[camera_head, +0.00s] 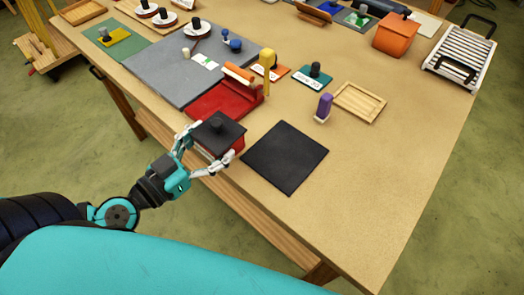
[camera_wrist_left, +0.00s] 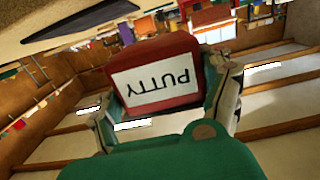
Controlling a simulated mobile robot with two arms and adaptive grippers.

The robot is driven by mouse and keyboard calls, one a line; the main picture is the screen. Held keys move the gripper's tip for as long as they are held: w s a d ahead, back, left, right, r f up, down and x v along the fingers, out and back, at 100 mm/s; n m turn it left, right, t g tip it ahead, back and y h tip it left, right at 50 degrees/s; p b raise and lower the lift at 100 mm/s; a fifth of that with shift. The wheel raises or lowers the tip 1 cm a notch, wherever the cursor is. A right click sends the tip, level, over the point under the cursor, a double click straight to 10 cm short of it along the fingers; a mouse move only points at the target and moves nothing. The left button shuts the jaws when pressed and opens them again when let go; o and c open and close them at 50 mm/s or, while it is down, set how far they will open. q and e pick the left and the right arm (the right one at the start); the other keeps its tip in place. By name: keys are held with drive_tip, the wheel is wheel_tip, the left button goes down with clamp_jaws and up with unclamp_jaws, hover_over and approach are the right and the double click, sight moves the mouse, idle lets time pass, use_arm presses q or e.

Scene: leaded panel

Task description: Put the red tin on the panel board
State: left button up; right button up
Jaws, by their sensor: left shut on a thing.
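The red tin (camera_head: 238,146) has a black lid with a dark knob and is at the table's front edge. My left gripper (camera_head: 197,152) is shut on it, one finger on each side. In the left wrist view the tin (camera_wrist_left: 155,52) shows a white label reading PUTTY between the fingers. I cannot tell whether its base touches anything. A flat black square board (camera_head: 285,158) lies bare, just right of the tin. A large grey board (camera_head: 165,75) lies farther back with small items on it. I cannot tell which one is the panel board. My right gripper is not in view.
A red tray (camera_head: 222,103) with an orange roller stands just behind the tin. A purple-topped item (camera_head: 324,106) and a wooden tray (camera_head: 360,103) stand beyond the black board. The table (camera_head: 385,180) is clear to the right.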

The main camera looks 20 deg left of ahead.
use_arm(q)
drive_tip(key=p, duration=0.3)
hover_over(261, 161)
drive_tip(key=shift+a+f, duration=0.25)
drive_tip(key=shift+w+d+f, duration=0.1)
drive_tip(key=shift+w+d, duration=0.05)
drive_tip(key=shift+d, duration=0.1)
wheel_tip(261, 161, down, 4)
drive_tip(key=shift+r+b, duration=0.1)
drive_tip(key=shift+b, duration=1.1)
drive_tip(key=shift+r, duration=0.1)
drive_tip(key=o, duration=1.7)
drive_tip(key=shift+f, duration=0.2)
drive_tip(key=shift+c, duration=0.2)
drive_tip(key=shift+r, duration=0.1)
